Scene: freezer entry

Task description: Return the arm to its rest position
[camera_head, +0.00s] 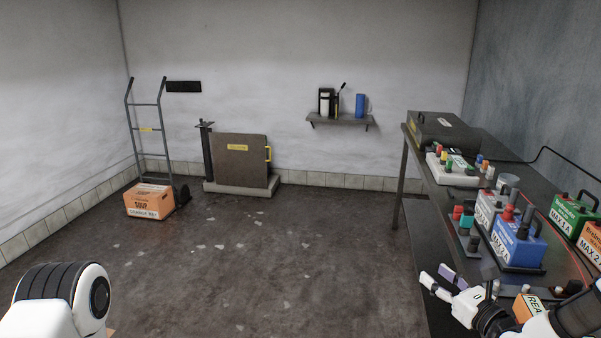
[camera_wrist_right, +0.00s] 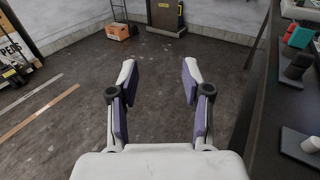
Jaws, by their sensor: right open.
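My right gripper (camera_head: 443,283) is at the lower right of the head view, beside the left edge of the dark workbench (camera_head: 420,165). In the right wrist view my right gripper (camera_wrist_right: 160,80) has its two purple-padded fingers spread wide apart. Only bare floor shows between them, so it is empty. A white and black part of my left arm (camera_head: 60,298) shows at the lower left of the head view. My left gripper is not in view.
The workbench at right holds a blue box (camera_head: 517,243), a green box (camera_head: 574,215), a white panel (camera_head: 455,168) and a black case (camera_head: 440,130). A hand truck (camera_head: 150,130) with an orange carton (camera_head: 150,200) stands at the back left. The middle floor is clear.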

